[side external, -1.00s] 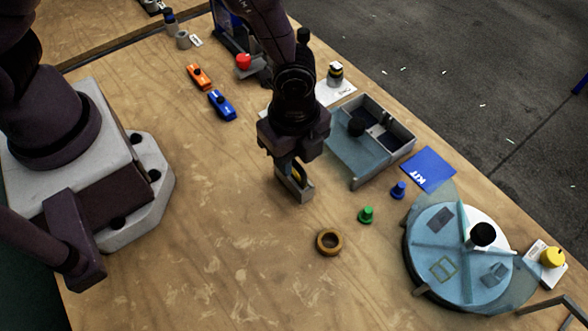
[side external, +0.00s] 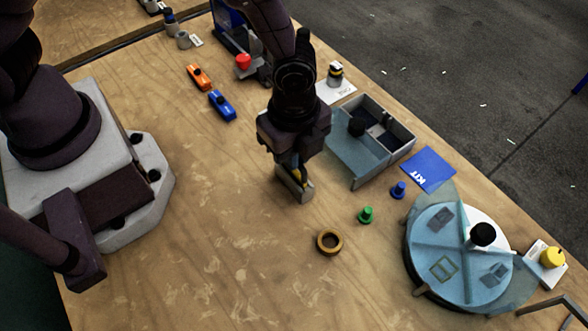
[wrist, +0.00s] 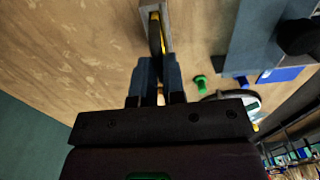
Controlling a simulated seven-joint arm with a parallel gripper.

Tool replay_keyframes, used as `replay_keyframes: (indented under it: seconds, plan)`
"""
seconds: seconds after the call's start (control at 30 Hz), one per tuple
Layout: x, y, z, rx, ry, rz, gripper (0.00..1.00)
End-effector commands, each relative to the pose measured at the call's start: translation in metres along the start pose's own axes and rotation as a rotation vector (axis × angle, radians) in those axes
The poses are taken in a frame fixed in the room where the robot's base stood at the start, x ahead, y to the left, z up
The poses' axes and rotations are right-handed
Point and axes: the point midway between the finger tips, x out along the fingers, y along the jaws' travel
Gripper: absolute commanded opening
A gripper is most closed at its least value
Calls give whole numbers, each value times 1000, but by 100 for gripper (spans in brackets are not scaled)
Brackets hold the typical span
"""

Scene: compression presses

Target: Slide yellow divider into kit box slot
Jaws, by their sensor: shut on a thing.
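The yellow divider (wrist: 155,35) stands on edge in a narrow grey holder (side external: 295,188) on the table. My gripper (wrist: 158,68) points down at the holder, its dark fingers shut on the divider's upper part. In the side view my gripper (side external: 299,172) hides most of the divider, and only a small yellow patch shows. The divider's lower edge is hidden in the holder. The grey kit box (side external: 383,173) is to the right and behind my gripper.
A blue KIT card (side external: 428,169), a blue knob (side external: 398,190) and a green knob (side external: 366,215) lie right of the holder. A brown ring (side external: 329,242) is in front. A round covered turntable (side external: 460,285) stands at the right.

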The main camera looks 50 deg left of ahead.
Motion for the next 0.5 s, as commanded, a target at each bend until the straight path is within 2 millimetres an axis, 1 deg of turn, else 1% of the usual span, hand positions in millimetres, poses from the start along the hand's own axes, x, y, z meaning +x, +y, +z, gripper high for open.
replay_keyframes:
  seconds: [0.5]
  plan:
    - [-13,0,0,0,0,0,0]
